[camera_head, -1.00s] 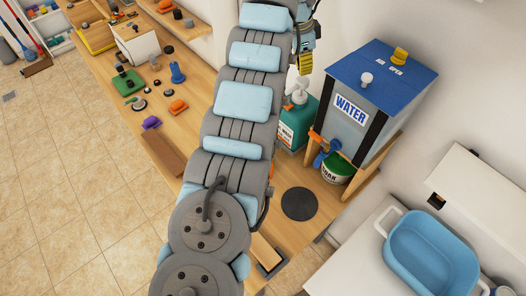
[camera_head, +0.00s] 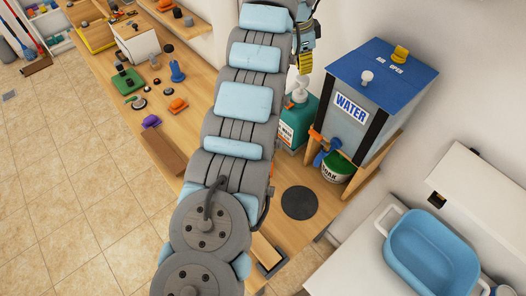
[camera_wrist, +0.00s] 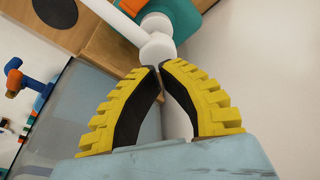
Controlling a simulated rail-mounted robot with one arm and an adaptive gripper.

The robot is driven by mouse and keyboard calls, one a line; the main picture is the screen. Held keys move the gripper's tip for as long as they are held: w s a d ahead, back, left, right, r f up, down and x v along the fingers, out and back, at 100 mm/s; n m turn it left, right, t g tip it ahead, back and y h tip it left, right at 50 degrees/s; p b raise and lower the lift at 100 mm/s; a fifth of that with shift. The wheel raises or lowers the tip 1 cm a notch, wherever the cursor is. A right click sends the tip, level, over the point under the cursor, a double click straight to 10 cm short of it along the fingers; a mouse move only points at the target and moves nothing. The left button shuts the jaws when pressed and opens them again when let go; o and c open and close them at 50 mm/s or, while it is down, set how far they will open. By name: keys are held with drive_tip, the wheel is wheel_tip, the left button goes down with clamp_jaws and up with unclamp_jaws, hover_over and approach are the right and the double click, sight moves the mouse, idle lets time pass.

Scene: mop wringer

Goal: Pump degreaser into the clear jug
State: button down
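A teal pump bottle (camera_head: 296,124) with a white pump head (camera_head: 300,91) stands on the wooden bench, left of the water tank. My gripper (camera_head: 305,72) is above the pump head, partly hidden by my arm in the head view. In the wrist view, my gripper's yellow and black fingertips (camera_wrist: 158,67) are together, with nothing visible held. The rounded white pump head (camera_wrist: 158,48) lies just beyond the tips; I cannot tell whether they touch it. The bottle's teal body (camera_wrist: 178,16) shows behind it. I cannot make out a clear jug in either view.
A water tank (camera_head: 348,105) with a blue lid stands close right of the bottle. A green tub (camera_head: 337,168) sits below its blue and orange tap. A dark round pad (camera_head: 299,203) lies on the bench. A blue basin (camera_head: 430,255) is at the lower right.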

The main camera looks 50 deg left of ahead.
sight(301, 78)
drive_tip(key=shift+f+b, duration=0.6)
drive_tip(key=shift+f, duration=1.7)
drive_tip(key=shift+r, duration=0.1)
drive_tip(key=shift+r+p, duration=0.65)
drive_tip(key=shift+r, duration=1.85)
drive_tip(key=shift+r, duration=0.1)
drive_tip(key=shift+r+p, duration=1.8)
drive_tip(key=shift+r, duration=1.1)
